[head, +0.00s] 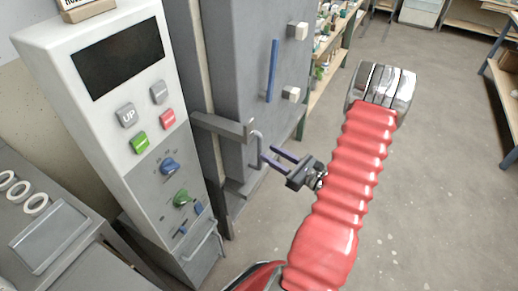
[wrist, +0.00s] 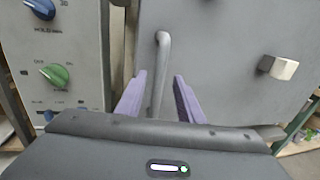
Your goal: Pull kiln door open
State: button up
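The grey kiln door (head: 240,70) stands shut or nearly so, as far as I can tell, and fills the right of the wrist view (wrist: 225,40). A grey bar handle (head: 257,140) is on its lower part. My gripper (head: 269,154) is open in front of it, at the handle's right in the head view. In the wrist view the handle (wrist: 163,55) runs upright between the two parted purple fingers (wrist: 158,95). Gaps show beside it, and I cannot tell whether either finger touches it. The handle's lower end is hidden behind my gripper.
A control panel (head: 112,115) with buttons and knobs stands left of the door. A grey latch arm (head: 222,125) juts across the door's left edge. Pale blocks (head: 291,94) and a blue strip (head: 272,70) are on the door. Shelves (head: 325,60) stand behind; the floor at right is clear.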

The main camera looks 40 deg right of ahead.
jog(key=shift+w+a, duration=0.2)
jog(key=shift+w, duration=1.2)
jog(key=shift+w+a, duration=0.2)
jog(key=shift+w, duration=1.2)
jog(key=shift+c, duration=0.6)
grip_shut()
